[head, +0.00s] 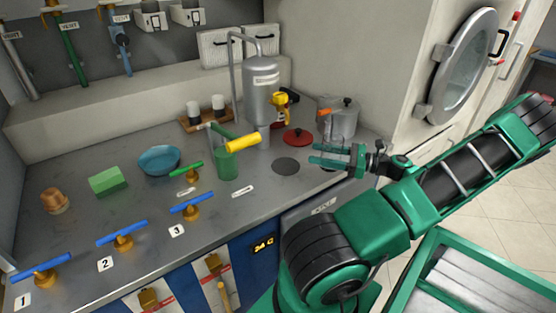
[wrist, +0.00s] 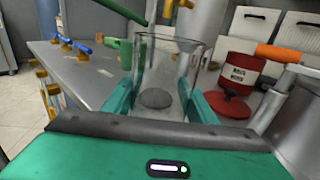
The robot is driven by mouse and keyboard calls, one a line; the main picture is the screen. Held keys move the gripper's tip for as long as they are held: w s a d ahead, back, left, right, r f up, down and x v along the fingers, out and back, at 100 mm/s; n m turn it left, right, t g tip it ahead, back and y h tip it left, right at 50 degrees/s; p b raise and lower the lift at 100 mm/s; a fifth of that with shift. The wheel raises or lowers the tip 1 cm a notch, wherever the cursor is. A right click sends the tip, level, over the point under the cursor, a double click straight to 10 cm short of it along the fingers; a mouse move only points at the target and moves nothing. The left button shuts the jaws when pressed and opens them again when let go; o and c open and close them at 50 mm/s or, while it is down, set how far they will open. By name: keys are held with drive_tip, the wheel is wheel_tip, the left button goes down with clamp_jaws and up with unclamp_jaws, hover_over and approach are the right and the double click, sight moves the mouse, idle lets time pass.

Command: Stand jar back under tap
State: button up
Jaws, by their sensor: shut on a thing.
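A clear, empty-looking glass jar (wrist: 168,62) stands upright between the fingers of my gripper (head: 322,153). In the wrist view the teal fingers press on both sides of it. In the head view the clear glass is hard to make out among the fingers. My gripper is near the right end of the counter, to the right of a dark round disc (head: 286,166). The disc shows through the glass in the wrist view.
A silver tank (head: 262,92) stands behind. A red lid (head: 298,138) and a metal pot (head: 344,116) are close behind my gripper. Several blue-handled valves (head: 121,234) line the front edge. A blue bowl (head: 159,159) and a green block (head: 109,181) lie left.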

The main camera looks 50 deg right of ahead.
drive_tip(key=x, duration=1.3)
drive_tip(key=shift+w+a, duration=0.2)
drive_tip(key=shift+w, duration=0.05)
drive_tip(key=shift+f+x, duration=0.25)
drive_tip(key=shift+x, duration=0.85)
drive_tip(key=shift+f, duration=1.35)
drive_tip(key=o, duration=1.2)
drive_tip(key=shift+s+f, duration=0.1)
drive_tip(key=shift+o, duration=0.2)
drive_tip(key=shift+d, duration=0.1)
